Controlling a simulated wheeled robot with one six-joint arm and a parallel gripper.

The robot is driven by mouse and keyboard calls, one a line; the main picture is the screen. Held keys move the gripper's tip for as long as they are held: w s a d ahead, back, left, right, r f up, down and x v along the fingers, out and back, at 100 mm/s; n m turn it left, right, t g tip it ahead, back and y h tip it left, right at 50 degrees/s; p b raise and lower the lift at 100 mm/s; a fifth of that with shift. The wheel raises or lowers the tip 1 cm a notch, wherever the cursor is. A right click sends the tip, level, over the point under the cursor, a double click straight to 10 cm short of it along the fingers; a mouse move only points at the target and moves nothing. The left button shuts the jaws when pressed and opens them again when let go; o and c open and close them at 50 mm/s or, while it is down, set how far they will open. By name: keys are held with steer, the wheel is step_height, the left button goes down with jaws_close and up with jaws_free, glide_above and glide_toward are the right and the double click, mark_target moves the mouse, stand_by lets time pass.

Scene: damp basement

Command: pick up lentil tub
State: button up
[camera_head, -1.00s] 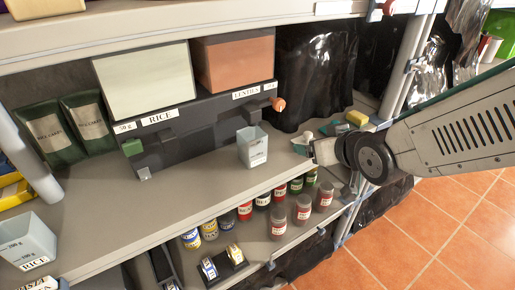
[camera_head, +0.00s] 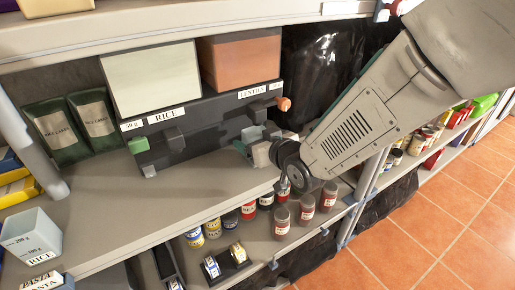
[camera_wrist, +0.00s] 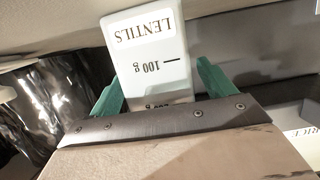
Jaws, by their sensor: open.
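The lentil tub, a pale white cup marked LENTILS and 100 g, stands between my gripper's two green fingers in the wrist view (camera_wrist: 148,62). The fingers flank it on both sides, with a visible gap at least on the right. My gripper (camera_wrist: 158,85) is open and its near edge hides the tub's lower part in that view. In the head view my gripper (camera_head: 252,149) is at the shelf in front of the dispenser, and it hides most of the tub (camera_head: 253,133). The tub seems to rest on the shelf.
The dark dispenser (camera_head: 205,137) with RICE and LENTILS labels stands right behind. A rice tub (camera_head: 32,238) is at the left front. Green bags (camera_head: 92,115) stand at the back left. Several jars (camera_head: 281,222) line the lower shelf.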

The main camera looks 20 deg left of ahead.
steer(key=c, duration=1.2)
steer(key=shift+c, duration=0.2)
